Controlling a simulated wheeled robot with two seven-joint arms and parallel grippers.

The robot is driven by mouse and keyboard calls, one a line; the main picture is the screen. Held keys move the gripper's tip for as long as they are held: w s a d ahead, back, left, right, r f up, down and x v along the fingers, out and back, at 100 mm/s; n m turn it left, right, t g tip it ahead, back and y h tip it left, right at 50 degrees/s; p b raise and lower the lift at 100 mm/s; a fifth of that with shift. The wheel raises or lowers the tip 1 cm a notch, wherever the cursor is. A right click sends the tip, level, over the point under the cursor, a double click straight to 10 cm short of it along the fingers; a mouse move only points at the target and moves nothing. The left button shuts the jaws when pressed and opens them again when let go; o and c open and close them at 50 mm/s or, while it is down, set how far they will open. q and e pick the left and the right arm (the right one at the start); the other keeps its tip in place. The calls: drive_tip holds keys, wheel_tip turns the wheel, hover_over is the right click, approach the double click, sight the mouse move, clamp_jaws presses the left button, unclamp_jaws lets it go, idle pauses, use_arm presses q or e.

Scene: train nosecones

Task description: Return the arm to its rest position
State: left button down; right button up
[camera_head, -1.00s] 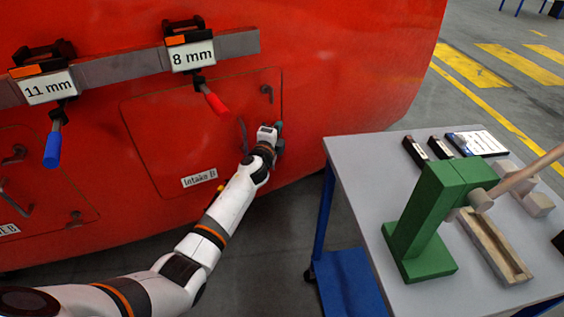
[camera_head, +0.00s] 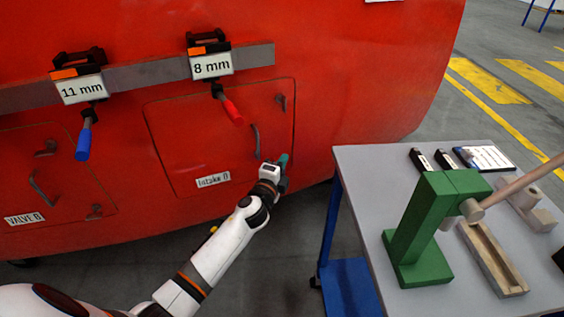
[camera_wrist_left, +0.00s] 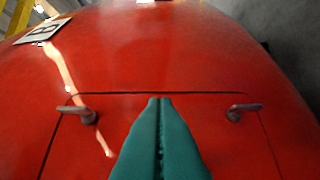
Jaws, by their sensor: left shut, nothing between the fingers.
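My left arm reaches up from the lower left in the head view. Its gripper (camera_head: 283,160) is near the lower right corner of the hatch marked "Intake B" (camera_head: 212,180) on the red nosecone. The left wrist view shows the two green fingers (camera_wrist_left: 160,100) together and empty, pointing at the red surface (camera_wrist_left: 160,60). Two hatch latches show there, a left one (camera_wrist_left: 78,112) and a right one (camera_wrist_left: 243,110). Whether the fingers touch the nosecone cannot be told. My right gripper is not in view.
A grey table (camera_head: 365,165) with a blue frame stands at right, close to my left gripper. It bears a green stand (camera_head: 425,230), a wooden tray (camera_head: 492,260) and black boxes (camera_head: 445,160). Red (camera_head: 229,107) and blue (camera_head: 84,140) handled tools hang on a grey rail (camera_head: 145,75).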

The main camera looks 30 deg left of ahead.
use_arm(q)
drive_tip(key=shift+s, duration=0.25)
